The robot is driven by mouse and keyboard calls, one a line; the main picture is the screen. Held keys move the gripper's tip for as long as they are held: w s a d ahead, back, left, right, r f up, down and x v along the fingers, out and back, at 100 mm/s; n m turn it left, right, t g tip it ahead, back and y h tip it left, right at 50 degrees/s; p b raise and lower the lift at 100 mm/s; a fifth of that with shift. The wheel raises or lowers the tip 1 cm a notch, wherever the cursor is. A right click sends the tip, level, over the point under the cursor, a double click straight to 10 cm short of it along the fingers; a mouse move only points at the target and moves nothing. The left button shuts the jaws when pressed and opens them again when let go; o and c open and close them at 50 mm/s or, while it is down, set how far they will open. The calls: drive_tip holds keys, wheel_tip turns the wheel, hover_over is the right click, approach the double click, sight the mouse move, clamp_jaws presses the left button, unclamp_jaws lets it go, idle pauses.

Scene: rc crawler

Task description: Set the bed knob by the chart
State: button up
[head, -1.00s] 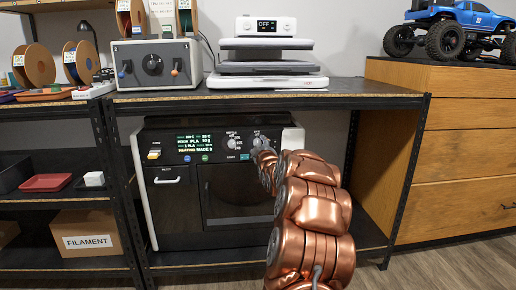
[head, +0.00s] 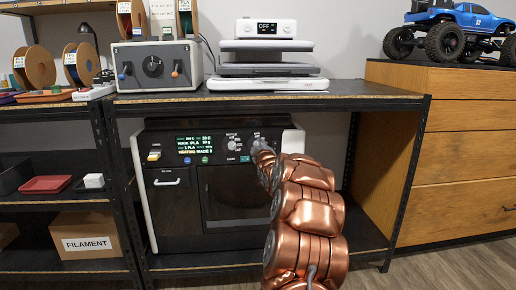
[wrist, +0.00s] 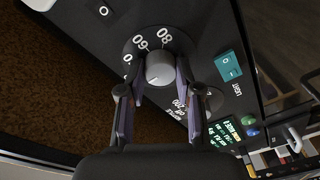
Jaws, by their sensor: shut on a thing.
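The bed knob (wrist: 160,68) is a round grey knob on the printer's black panel, on a dial with white numbers including 60 and 80. In the wrist view my gripper (wrist: 160,78) has one finger on each side of it, shut on it. In the head view my gripper (head: 262,150) is at the right-hand knob, partly hiding it. The knob's pointer is too faint to read.
A second knob (head: 232,143) sits left of the gripped one. A teal light button (wrist: 229,66) is close by. The printer (head: 170,215) stands under a shelf (head: 350,88) carrying a white press (head: 266,85). Rack posts flank the opening.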

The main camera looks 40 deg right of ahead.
clamp_jaws()
drive_tip(key=shift+r+m+p, duration=0.1)
drive_tip(key=shift+m+p, duration=0.2)
drive_tip(key=shift+p, duration=0.2)
drive_tip(key=m+p, duration=0.2)
drive_tip(key=p, duration=0.1)
drive_tip(key=shift+r+m, duration=0.2)
drive_tip(key=shift+m, duration=0.2)
drive_tip(key=m+p, duration=0.3)
drive_tip(key=m, duration=0.1)
drive_tip(key=shift+f+m+h+p, duration=0.2)
drive_tip(key=shift+m+h+p, duration=0.1)
drive_tip(key=shift+m+p, duration=0.1)
drive_tip(key=m+p, duration=0.1)
drive_tip(key=m, duration=0.3)
drive_tip(key=shift+f+m+h, duration=0.1)
drive_tip(key=shift+m+h, duration=0.2)
drive_tip(key=shift+m, duration=0.1)
drive_tip(key=m, duration=0.5)
drive_tip(key=shift+f+h, duration=0.15)
drive_tip(key=shift+h, duration=0.15)
drive_tip(key=shift+m, duration=0.5)
